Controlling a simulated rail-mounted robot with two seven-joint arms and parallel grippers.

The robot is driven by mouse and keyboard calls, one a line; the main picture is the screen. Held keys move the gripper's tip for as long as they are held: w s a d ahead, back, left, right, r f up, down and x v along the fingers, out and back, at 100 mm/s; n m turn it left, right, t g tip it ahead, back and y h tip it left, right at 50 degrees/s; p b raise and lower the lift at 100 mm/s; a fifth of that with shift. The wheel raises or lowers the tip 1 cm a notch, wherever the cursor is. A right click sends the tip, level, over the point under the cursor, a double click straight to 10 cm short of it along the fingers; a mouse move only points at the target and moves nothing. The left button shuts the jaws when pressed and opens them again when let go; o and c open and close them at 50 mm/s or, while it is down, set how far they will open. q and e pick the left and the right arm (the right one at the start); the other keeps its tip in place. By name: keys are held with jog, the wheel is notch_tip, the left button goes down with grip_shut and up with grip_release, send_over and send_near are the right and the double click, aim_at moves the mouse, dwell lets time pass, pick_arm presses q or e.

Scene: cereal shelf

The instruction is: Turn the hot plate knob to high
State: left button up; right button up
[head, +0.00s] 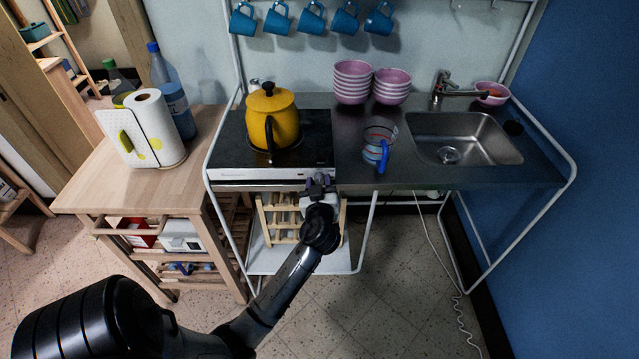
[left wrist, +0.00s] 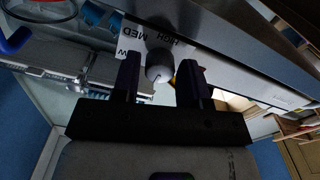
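The hot plate (head: 228,152) is a dark slab with a pale front panel, set in the left end of the kitchen unit. In the left wrist view its round grey knob (left wrist: 159,66) shows beside the printed words MED and HIGH and part of another label. My left gripper (head: 320,182) is at the right end of the front panel and hides the knob in the head view. In the left wrist view the fingers of this gripper (left wrist: 160,62) are apart, one on each side of the knob; I cannot tell whether either touches it. My right gripper is not in view.
A yellow kettle (head: 272,122) stands on the hot plate. A measuring cup with a blue handle (head: 383,156) is on the counter to the right, with pink bowls (head: 352,82) behind and a sink (head: 462,138) further right. A wooden cart (head: 165,182) stands left.

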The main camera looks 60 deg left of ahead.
pick_arm(q)
jog(key=c, duration=0.6)
